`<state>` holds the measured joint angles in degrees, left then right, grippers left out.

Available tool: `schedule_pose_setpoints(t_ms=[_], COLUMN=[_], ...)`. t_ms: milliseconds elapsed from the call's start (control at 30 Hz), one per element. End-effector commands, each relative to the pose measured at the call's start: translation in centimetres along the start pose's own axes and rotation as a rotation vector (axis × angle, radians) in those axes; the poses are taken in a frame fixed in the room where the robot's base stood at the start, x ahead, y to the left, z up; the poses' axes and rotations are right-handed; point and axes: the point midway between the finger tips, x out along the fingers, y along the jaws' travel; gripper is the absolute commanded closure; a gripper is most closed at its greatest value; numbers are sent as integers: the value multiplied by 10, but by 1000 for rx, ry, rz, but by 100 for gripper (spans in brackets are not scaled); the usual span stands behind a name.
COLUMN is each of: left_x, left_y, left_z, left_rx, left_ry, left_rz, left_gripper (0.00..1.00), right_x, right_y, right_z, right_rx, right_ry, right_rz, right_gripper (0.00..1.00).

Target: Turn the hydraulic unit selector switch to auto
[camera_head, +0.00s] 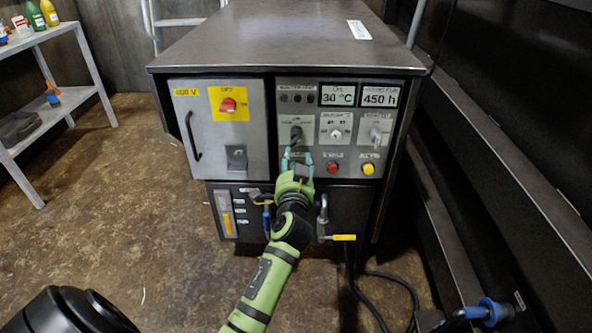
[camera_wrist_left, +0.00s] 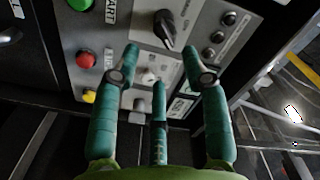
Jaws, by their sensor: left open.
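The hydraulic unit is a grey cabinet (camera_head: 340,95) with a control panel on its front. The dark selector switch (camera_head: 296,134) sits on a light plate at the panel's left, below small indicator lights. In the left wrist view the black selector knob (camera_wrist_left: 165,28) stands beyond my fingertips, roughly between the two outer ones, apart from them. Its plate carries lettering too small to read surely. My left gripper (camera_head: 297,158) is open and empty just below the switch in the head view; its teal fingers also show in the wrist view (camera_wrist_left: 160,62). My right gripper is not seen.
A red button (camera_head: 332,168), yellow button (camera_head: 368,169) and white selector (camera_head: 336,132) lie right of my gripper. A red switch (camera_head: 228,105) is on the left door. A yellow-handled valve (camera_head: 343,237) sits below. Shelves (camera_head: 45,100) stand left; the floor between is clear.

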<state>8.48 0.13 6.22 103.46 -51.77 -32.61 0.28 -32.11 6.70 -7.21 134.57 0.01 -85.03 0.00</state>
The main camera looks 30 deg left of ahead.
Motion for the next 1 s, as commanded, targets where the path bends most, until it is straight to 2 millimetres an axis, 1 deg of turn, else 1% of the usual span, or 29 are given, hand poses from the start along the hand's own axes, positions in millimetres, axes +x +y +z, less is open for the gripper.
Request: schedule_pose_setpoints(t_ms=[33,100,267,833,867,933,967,1000], left_x=[-10,-20,-32,-34,-35,-41,-46,-54], left_y=[1,1,0,1,2,7,11,19], left_z=[0,0,0,0,2,11,18,31], left_rx=[-1,0,-1,0,-2,-17,-28,-48], left_ry=[-1,0,1,-1,-5,-32,-53,-90], left_rz=[2,2,1,2,5,29,49,84], left_gripper=[55,55,55,55,55,55,55,55], right_x=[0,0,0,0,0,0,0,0], right_y=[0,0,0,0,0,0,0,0], right_z=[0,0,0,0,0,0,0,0], right_rx=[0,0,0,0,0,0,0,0], right_ry=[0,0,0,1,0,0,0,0], right_rz=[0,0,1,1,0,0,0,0], right_gripper=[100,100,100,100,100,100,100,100])
